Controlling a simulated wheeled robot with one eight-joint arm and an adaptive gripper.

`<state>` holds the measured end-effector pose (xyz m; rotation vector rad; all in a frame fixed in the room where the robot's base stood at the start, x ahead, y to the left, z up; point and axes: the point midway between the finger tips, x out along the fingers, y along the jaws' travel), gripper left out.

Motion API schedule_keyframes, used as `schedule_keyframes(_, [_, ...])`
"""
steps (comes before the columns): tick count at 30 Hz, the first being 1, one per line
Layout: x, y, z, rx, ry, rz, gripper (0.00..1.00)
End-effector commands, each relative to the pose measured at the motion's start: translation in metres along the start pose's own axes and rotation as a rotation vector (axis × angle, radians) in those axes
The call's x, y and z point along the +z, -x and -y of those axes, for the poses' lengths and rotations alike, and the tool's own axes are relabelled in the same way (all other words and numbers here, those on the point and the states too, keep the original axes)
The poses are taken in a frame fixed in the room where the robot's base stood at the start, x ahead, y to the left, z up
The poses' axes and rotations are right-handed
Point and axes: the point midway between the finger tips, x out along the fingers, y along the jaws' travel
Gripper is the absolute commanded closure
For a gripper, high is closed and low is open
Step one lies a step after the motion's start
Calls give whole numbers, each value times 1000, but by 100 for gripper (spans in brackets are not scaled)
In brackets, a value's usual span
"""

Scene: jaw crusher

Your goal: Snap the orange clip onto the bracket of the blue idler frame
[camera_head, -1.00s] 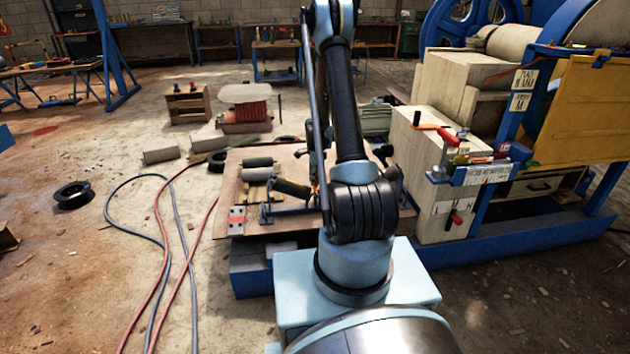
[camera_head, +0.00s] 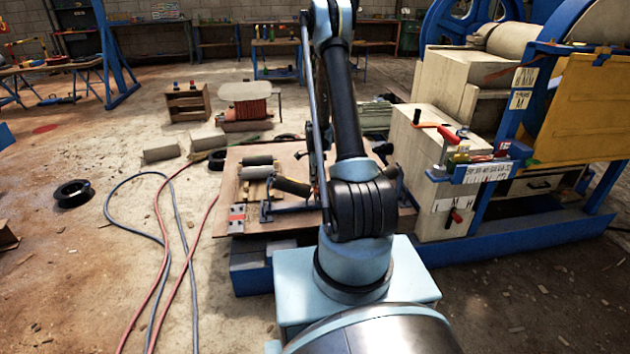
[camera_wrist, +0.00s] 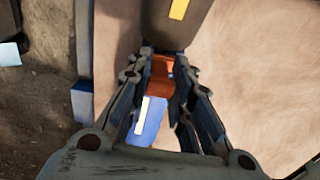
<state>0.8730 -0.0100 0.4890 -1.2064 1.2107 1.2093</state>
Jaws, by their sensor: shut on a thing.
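In the wrist view my gripper (camera_wrist: 162,90) is shut on the orange clip (camera_wrist: 160,76), which sits between its fingertips. A blue part (camera_wrist: 148,122) with a pale strip shows below the clip between the fingers. It looks like part of the idler frame. A dark rounded body with a yellow mark (camera_wrist: 178,15) lies just beyond the fingertips. Whether the clip touches the bracket cannot be told. In the head view the blue idler frame (camera_head: 292,207) lies on the brown board (camera_head: 245,160), partly hidden behind my arm. My gripper is hidden there.
Grey rollers (camera_head: 257,172) lie on the board left of my arm. A pale cabinet (camera_head: 440,165) with a red-handled crank (camera_head: 432,126) stands to the right. Hoses (camera_head: 165,240) and a black spool (camera_head: 73,193) lie on the floor at left.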

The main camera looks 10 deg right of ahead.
Motion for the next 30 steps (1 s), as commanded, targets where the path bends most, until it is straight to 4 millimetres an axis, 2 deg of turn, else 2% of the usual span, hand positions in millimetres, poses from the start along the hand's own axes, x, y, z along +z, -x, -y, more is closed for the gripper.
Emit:
schedule_keyframes(5, [0,-4,0,0,0,0,100])
schedule_keyframes(6, [0,-4,0,0,0,0,78])
schedule_keyframes(9, [0,-4,0,0,0,0,57])
schedule_keyframes(22, [0,0,0,0,0,0,57])
schedule_keyframes(26, [0,11,0,0,0,0,57])
schedule_keyframes(30, [0,31,0,0,0,0,57])
